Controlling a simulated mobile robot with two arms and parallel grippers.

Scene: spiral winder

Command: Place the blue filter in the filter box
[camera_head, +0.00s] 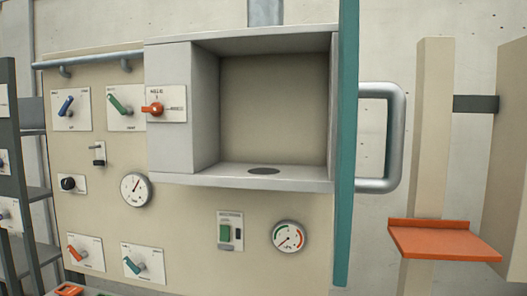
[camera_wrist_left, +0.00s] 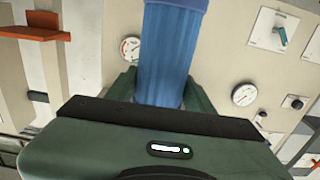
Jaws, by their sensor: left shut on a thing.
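The blue filter (camera_wrist_left: 168,55) is a ribbed blue cylinder in the left wrist view; its top end is cut off by the picture edge. My left gripper (camera_wrist_left: 162,85) is shut on it, with a dark green finger on either side. Neither the filter nor the left gripper shows in the head view. The filter box (camera_head: 275,110) is an open grey compartment on the beige panel in the head view. It is empty, with a dark round spot (camera_head: 264,171) on its floor. Its teal door (camera_head: 346,150) stands open at the right. My right gripper is in neither view.
A large grey handle (camera_head: 400,140) juts out right of the door. An orange shelf (camera_head: 442,240) stands at the lower right. An orange-red switch (camera_head: 154,109) sits on the box's left side. Gauges (camera_head: 289,236) and knobs cover the panel. Dark shelving (camera_head: 22,180) is at the far left.

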